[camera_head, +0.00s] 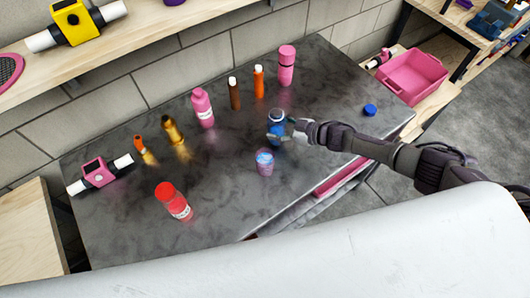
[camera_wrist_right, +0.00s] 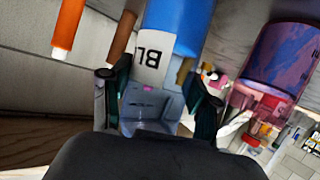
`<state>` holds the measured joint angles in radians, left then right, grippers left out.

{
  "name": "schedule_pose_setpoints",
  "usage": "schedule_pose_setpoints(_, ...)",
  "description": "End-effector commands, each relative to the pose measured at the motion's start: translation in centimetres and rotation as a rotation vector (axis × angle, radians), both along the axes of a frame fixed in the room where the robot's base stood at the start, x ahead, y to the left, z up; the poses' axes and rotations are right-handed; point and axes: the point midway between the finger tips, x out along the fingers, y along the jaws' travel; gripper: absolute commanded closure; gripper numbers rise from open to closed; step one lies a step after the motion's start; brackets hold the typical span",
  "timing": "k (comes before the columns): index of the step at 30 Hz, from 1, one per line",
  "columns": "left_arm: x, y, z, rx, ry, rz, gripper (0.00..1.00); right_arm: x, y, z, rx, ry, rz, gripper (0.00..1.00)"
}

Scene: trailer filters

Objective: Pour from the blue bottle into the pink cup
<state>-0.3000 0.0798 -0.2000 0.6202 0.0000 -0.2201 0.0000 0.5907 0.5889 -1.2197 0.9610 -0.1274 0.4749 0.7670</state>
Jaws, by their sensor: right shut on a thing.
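The blue bottle (camera_head: 275,122) is near the middle of the table, a little behind the pink cup (camera_head: 265,162). It looks roughly upright with its cap off; I cannot tell whether its base touches the table. My right gripper (camera_head: 284,134) reaches in from the right and is shut on it. In the right wrist view the bottle (camera_wrist_right: 180,30), with a white label, is between the fingers (camera_wrist_right: 160,100). The cup, pink with blue markings, also shows there at the right (camera_wrist_right: 278,60), apart from the bottle. Its inside is unclear. My left gripper is out of view.
A blue cap (camera_head: 370,110) lies on the dark table (camera_head: 330,85) to the right. A pink bottle (camera_head: 203,108), a brown bottle (camera_head: 234,94), an orange bottle (camera_head: 259,82) and a pink flask (camera_head: 286,66) stand behind. A red bottle (camera_head: 173,201) stands front left.

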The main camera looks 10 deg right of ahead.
Motion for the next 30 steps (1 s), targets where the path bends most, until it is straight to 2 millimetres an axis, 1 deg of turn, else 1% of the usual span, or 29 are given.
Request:
schedule_pose_setpoints(6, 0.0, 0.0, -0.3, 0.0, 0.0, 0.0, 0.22, 0.0, 0.1, -0.2, 0.059, 0.085, 0.002, 0.88)
schedule_pose_setpoints(10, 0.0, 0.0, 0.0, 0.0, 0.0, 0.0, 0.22, 0.0, 0.1, 0.1, 0.072, 0.105, -0.001, 0.88)
schedule_pose_setpoints(14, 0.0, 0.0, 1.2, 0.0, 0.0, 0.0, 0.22, 0.0, 0.1, 1.3, 0.075, 0.109, 0.001, 0.88)
schedule_pose_setpoints(18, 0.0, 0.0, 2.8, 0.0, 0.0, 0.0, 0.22, 0.0, 0.1, 3.0, 0.075, 0.108, 0.001, 0.88)
schedule_pose_setpoints(23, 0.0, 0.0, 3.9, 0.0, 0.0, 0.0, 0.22, 0.0, 0.1, 4.6, 0.074, 0.107, 0.001, 0.88)
schedule_pose_setpoints(25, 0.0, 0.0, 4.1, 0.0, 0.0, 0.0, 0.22, 0.0, 0.1, 4.9, 0.075, 0.108, 0.001, 0.88)
schedule_pose_setpoints(30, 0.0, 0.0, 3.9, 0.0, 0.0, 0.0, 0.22, 0.0, 0.1, 4.8, 0.075, 0.108, 0.001, 0.88)
